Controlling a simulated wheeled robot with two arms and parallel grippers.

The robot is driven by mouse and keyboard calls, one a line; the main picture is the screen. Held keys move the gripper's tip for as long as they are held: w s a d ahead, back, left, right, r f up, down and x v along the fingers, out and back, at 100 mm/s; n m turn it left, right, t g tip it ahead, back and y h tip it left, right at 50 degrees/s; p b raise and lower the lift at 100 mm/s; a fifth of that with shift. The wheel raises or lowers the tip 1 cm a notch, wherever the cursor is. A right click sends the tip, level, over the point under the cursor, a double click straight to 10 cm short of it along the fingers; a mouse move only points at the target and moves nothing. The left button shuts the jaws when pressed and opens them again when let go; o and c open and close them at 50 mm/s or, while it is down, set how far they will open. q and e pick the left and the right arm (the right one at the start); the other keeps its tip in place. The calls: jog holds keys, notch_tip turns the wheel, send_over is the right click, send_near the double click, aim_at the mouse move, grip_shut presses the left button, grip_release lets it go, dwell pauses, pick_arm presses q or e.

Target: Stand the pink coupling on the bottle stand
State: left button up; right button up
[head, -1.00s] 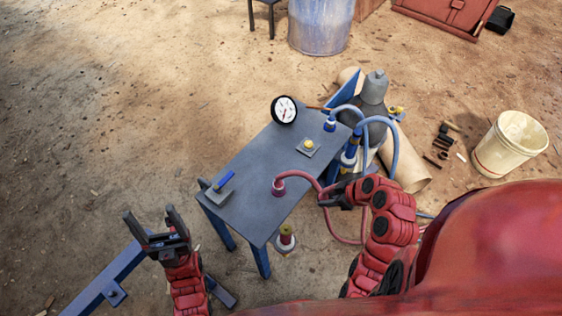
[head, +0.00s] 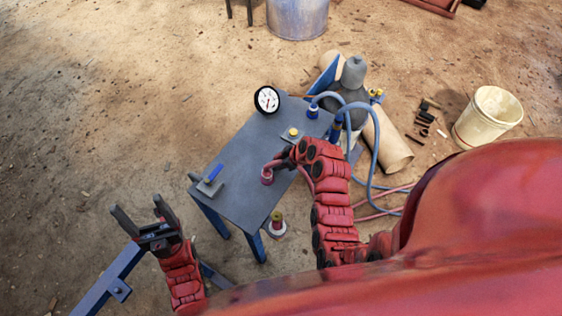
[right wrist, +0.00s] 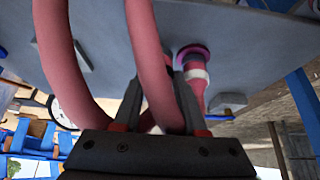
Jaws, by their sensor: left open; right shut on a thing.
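The pink coupling (head: 267,177) stands upright on the grey table (head: 232,190) near its right edge. It also shows in the right wrist view (right wrist: 197,75), just right of the fingers. My right gripper (head: 285,161) is beside the coupling; its fingers (right wrist: 165,92) look shut on the pink hose (right wrist: 148,45). The fingertips are partly hidden by the hose. My left gripper (head: 136,208) is open and empty, left of the table. I cannot tell which fitting is the bottle stand; a yellow-topped red piece (head: 277,222) stands on a pale round base beside the table.
On the table are a gauge (head: 267,99), a yellow-topped plate (head: 293,134), a blue-handled block (head: 209,181) and a blue coupling (head: 313,111). A grey bottle (head: 353,76) stands behind the table, blue hoses nearby. A bucket (head: 487,118) stands on the ground at right.

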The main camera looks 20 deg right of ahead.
jog(key=shift+f, duration=0.45)
jog(key=shift+f, duration=0.15)
jog(key=o, duration=0.8)
